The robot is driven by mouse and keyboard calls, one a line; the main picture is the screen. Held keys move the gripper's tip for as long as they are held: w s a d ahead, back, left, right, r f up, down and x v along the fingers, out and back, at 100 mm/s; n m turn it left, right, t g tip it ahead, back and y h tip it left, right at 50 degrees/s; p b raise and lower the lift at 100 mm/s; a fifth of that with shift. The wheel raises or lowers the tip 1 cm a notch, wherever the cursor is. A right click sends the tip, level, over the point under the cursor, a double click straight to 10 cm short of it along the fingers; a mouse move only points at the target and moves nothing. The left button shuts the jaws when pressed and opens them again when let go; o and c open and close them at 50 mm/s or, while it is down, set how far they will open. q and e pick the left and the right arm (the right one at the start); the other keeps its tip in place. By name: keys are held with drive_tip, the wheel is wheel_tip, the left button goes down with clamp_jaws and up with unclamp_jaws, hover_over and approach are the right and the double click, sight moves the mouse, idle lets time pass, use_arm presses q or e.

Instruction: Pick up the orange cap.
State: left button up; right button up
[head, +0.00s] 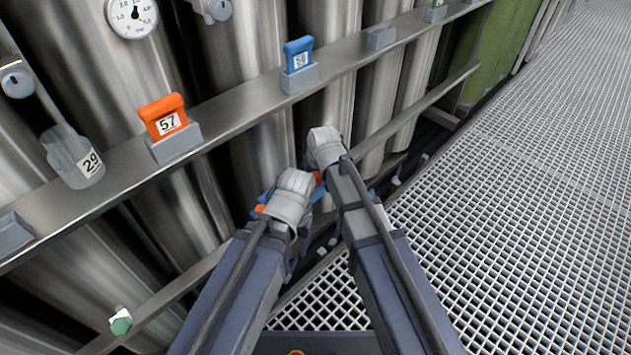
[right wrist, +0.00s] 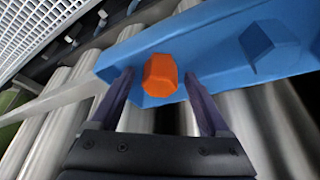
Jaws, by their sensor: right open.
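In the right wrist view an orange cap (right wrist: 160,74), hexagonal, sits against a blue piece (right wrist: 215,40) with angular raised parts. My right gripper (right wrist: 159,78) is open, with one finger on each side of the cap; I cannot tell whether they touch it. In the head view my right gripper (head: 325,150) and my left gripper (head: 290,195) are close together beside the lower rail. Their fingers are hidden there. Bits of blue (head: 318,192) and orange show around the left gripper; I cannot tell which orange bit is the cap.
Tall steel vessels (head: 270,170) stand behind an upper rail (head: 235,105) and a lower rail. The upper rail carries an orange tag 57 (head: 165,117), a blue tag (head: 299,56) and a clear cup 29 (head: 78,160). A green cap (head: 121,322) is lower left. Open grating (head: 520,190) lies right.

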clamp_jaws()
idle(0.5)
